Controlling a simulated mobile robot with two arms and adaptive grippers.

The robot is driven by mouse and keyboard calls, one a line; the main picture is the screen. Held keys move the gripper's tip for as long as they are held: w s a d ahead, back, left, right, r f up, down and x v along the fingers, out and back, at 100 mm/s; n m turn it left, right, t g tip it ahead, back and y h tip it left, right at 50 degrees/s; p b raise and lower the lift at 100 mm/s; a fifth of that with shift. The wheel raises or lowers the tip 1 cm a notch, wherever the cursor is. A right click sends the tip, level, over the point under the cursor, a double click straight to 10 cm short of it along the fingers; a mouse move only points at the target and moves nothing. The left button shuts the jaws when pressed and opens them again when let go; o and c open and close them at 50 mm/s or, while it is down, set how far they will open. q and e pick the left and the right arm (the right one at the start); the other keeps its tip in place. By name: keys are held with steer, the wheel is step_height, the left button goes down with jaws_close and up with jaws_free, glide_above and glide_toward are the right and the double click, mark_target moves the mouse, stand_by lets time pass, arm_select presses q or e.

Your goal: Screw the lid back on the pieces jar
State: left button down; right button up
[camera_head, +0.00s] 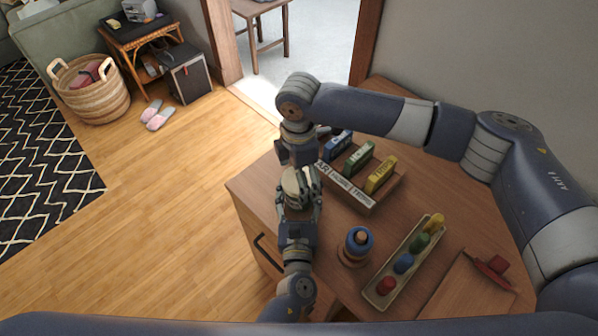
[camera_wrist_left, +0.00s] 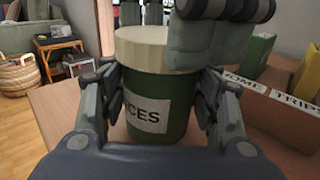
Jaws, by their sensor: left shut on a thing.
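The pieces jar (camera_wrist_left: 155,132) is green with a white label, of which the letters "CES" show, and it stands upright. Its pale cream lid (camera_wrist_left: 138,48) sits level on top, and I cannot tell how tightly it is seated. In the head view the lid (camera_head: 291,184) shows between my two grippers. My left gripper (camera_head: 299,203) is shut on the jar's body from the near side, one finger on each side. My right gripper (camera_head: 297,165) is above the lid. In the left wrist view one of its fingers overlaps the lid's right front; its grip is not clear.
A wooden holder (camera_head: 350,192) with labelled slots and several small boxes stands right of the jar. A stacking toy (camera_head: 357,243), a tray (camera_head: 381,302) of coloured pieces and a board with a red item (camera_head: 490,266) lie nearer. The cabinet's left edge is close to the jar.

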steer(key=c, duration=1.2)
steer(key=shift+o, duration=0.2)
steer(key=m, duration=0.3)
steer(key=shift+s+f+m, duration=0.1)
steer(key=shift+m, duration=0.3)
steer(key=m, duration=0.4)
steer(key=o, duration=1.2)
steer(key=shift+c, duration=0.2)
steer(key=shift+r, duration=2.35)
